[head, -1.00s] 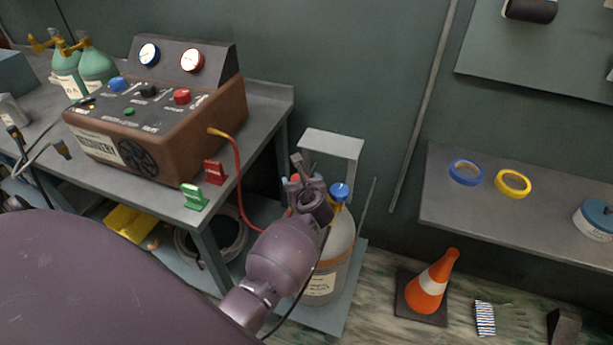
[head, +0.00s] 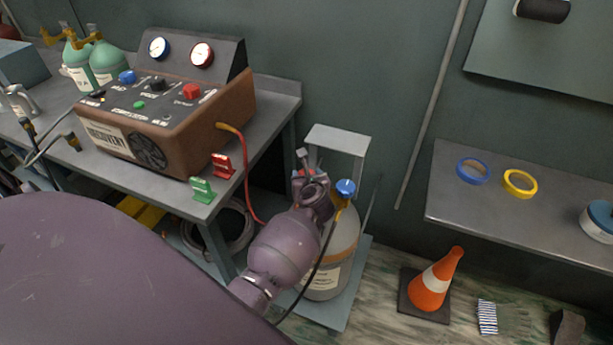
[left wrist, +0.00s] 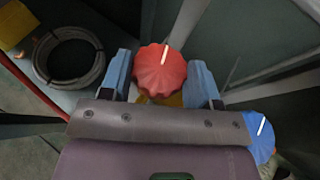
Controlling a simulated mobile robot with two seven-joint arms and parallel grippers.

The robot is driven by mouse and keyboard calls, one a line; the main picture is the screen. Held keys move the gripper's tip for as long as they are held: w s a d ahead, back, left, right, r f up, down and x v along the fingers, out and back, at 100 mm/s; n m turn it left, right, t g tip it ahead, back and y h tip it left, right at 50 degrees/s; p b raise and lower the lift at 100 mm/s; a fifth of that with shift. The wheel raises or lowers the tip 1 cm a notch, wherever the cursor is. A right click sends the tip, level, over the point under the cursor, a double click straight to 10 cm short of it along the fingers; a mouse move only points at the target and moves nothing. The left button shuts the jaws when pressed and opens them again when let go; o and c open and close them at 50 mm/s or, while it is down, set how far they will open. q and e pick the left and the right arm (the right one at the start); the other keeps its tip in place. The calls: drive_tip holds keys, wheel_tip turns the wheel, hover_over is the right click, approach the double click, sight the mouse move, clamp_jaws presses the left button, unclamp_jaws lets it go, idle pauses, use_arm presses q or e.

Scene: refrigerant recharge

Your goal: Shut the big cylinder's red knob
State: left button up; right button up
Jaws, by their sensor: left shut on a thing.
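The big cylinder (head: 325,279) stands upright on a low platform below the bench. Its red knob (left wrist: 160,71), with a white pointer line, sits between the two blue fingers of my left gripper (left wrist: 162,80), which is shut on it. In the head view my left gripper (head: 309,176) is at the cylinder's top and hides most of the red knob. The cylinder's blue knob (head: 345,187) is just to the right of the gripper; it also shows in the left wrist view (left wrist: 260,136). My right gripper is not in view.
A grey guard frame (head: 338,139) rises behind the cylinder's top. A red hose (head: 246,180) runs down from the recovery machine (head: 165,115) on the bench at left. An orange cone (head: 436,281) stands on the floor at right. A coiled hose (left wrist: 68,57) lies at left.

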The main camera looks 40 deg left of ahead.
use_arm(q)
drive_tip(key=shift+a+r+m+t+h+p, duration=0.15)
drive_tip(key=shift+r+m+t+h+p, duration=0.4)
drive_tip(key=shift+p, duration=0.3)
drive_tip(key=shift+f+m+t+h+p, duration=0.1)
drive_tip(key=shift+m+t+h+p, duration=0.45)
drive_tip(key=shift+m+h+p, duration=0.55)
drive_tip(key=shift+f+m+t+p, duration=0.15)
drive_tip(key=shift+m+t+p, duration=0.15)
drive_tip(key=shift+p, duration=0.4)
drive_tip(key=shift+f+h, duration=0.15)
drive_tip(key=shift+h, duration=0.1)
drive_tip(key=o, duration=0.9)
drive_tip(key=shift+f, duration=0.1)
drive_tip(key=shift+s, duration=0.15)
